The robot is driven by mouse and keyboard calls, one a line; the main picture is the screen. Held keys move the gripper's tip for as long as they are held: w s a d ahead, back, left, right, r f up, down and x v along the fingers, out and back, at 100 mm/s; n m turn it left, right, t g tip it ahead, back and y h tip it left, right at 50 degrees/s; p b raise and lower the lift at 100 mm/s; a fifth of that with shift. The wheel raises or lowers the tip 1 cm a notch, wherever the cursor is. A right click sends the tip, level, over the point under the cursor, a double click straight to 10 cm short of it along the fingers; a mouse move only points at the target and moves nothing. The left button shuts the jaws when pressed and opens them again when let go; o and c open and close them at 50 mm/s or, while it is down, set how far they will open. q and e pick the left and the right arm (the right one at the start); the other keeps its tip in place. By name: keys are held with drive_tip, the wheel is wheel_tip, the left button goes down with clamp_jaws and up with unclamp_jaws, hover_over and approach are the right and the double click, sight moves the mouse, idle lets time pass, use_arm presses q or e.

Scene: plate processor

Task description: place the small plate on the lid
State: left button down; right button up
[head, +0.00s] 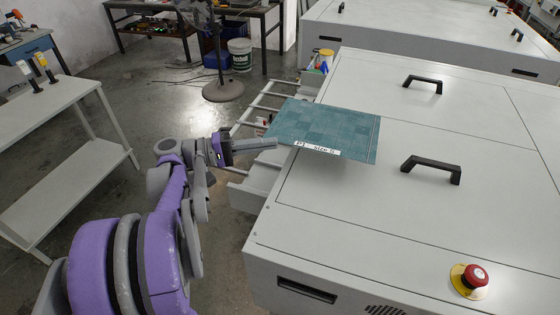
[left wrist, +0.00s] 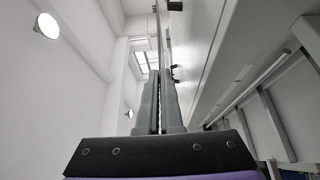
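The small plate is a thin teal sheet (head: 325,125) with a white label on its near edge. In the head view it appears roughly level, over the left edge of the white machine's lid (head: 345,190). A soft shadow lies below its near edge; I cannot tell the exact gap. My left gripper (head: 274,143) comes from the left and is shut on the plate's left edge. In the left wrist view the fingers (left wrist: 158,105) are close together, with the plate (left wrist: 158,45) seen as a thin edge between them. My right gripper is not in view.
Black handles (head: 432,168) and (head: 423,83) rise from the machine top to the right. A red emergency button (head: 474,276) sits near the front. An open drawer frame (head: 270,105) juts out at the left. A white side table (head: 50,120) stands far left.

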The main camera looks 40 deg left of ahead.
use_arm(q)
wheel_tip(320, 180, down, 7)
drive_tip(key=shift+b, duration=0.3)
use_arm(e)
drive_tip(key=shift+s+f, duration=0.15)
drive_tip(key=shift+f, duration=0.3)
use_arm(q)
drive_tip(key=c, duration=1.1)
unclamp_jaws()
drive_tip(key=b+v, duration=0.2)
drive_tip(key=v, duration=1)
drive_tip(key=shift+r, duration=0.1)
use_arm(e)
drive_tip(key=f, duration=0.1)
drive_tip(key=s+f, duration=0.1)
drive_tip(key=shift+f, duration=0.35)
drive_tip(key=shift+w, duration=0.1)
